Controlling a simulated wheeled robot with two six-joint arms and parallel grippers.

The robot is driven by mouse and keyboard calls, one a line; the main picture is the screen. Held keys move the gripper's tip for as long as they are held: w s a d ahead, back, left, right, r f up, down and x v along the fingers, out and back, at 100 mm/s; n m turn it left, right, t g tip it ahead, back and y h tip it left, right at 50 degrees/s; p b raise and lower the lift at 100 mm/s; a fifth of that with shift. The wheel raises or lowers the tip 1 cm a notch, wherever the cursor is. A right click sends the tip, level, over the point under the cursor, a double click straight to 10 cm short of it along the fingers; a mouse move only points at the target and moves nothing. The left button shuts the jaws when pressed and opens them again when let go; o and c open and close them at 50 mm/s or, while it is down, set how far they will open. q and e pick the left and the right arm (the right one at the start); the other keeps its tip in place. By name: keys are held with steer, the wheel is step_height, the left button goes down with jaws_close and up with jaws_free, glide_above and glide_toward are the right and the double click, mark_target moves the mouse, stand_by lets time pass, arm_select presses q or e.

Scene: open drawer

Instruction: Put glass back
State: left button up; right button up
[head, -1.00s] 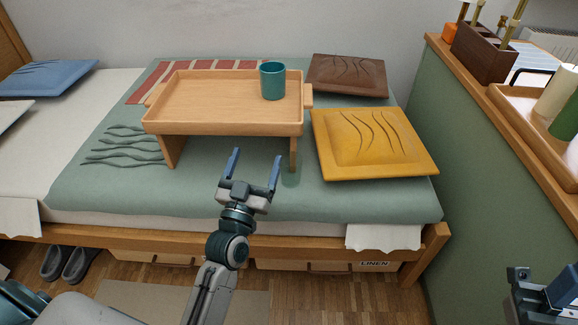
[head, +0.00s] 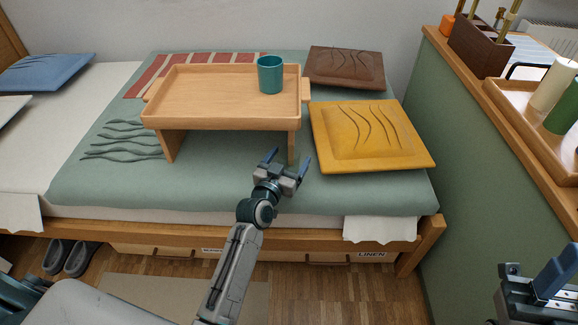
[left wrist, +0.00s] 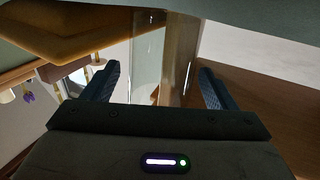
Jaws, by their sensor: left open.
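A clear glass shows faintly in the left wrist view (left wrist: 148,55), between the fingers and in front of the wooden tray leg (left wrist: 180,50). In the head view it is hard to make out near the fingertips. My left gripper (head: 288,159) is open at the front right leg of the bed tray (head: 225,124); its fingers (left wrist: 150,82) stand either side of the glass, and I cannot tell whether they touch it. A teal cup (head: 270,76) stands on the tray's back right. My right gripper (head: 535,280) is at the lower right edge; its jaw state is unclear.
A yellow cushion (head: 370,138) lies close right of my left gripper, with a brown cushion (head: 345,66) behind. A green partition with a wooden ledge (head: 455,75) bounds the right. The bed's green cover (head: 200,190) is clear in front of the tray.

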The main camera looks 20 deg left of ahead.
arm_select(q)
steer(key=shift+w+d, duration=0.1)
steer(key=shift+w, duration=1.1)
steer(key=c, duration=1.3)
steer(key=shift+o, duration=0.2)
